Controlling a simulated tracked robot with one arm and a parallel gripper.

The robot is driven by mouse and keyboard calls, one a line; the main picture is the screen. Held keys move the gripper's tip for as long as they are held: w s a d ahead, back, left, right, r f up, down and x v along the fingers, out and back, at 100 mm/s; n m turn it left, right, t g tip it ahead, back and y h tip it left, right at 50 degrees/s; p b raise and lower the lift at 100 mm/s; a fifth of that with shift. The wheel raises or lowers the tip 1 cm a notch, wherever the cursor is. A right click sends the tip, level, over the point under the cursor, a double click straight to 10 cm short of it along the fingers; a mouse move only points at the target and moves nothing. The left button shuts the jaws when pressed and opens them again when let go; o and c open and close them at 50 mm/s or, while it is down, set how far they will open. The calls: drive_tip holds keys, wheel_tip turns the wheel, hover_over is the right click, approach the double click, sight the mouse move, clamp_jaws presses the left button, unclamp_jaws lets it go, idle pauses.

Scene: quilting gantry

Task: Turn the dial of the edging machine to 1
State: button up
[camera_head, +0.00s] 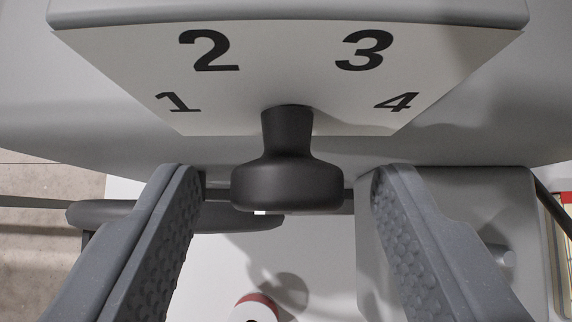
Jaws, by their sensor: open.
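The edging machine (80,90) fills the top of the view with its pale grey body. A white number plate (285,85) on it bears 1, 2, 3 and 4 in an arc, 1 at lower left and 4 at lower right. The dark dial (287,170) sticks out below the numbers, seen from above. I see no clear pointer mark, so its setting cannot be told. My gripper (285,190) is open, one finger left of the dial and one right. Both fingers appear apart from it.
A grey block-shaped part (460,240) lies behind the right finger. A dark rounded part (230,218) shows behind the left finger. A red and white round item (255,308) is at the bottom on a white surface (215,285). A red-edged item (565,215) is at the far right.

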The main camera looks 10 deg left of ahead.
drive_tip(key=shift+f, duration=0.1)
drive_tip(key=c, duration=0.9)
drive_tip(key=shift+a, duration=0.1)
drive_tip(key=shift+c, duration=0.2)
drive_tip(key=shift+b, duration=0.35)
drive_tip(key=shift+s+a+f+n+t+h+b, duration=0.15)
drive_tip(key=shift+n+t+h+b, duration=0.45)
drive_tip(key=shift+h, duration=0.65)
drive_tip(key=shift+w+a+n+t+h+b, duration=0.1)
drive_tip(key=shift+n+t+h+b, duration=0.25)
drive_tip(key=shift+n+h+b, duration=0.7)
drive_tip(key=shift+s+a+f+n+t+h+b, duration=0.15)
drive_tip(key=shift+n+t+h+b, duration=0.45)
drive_tip(key=shift+h, duration=0.8)
drive_tip(key=shift+w, duration=0.1)
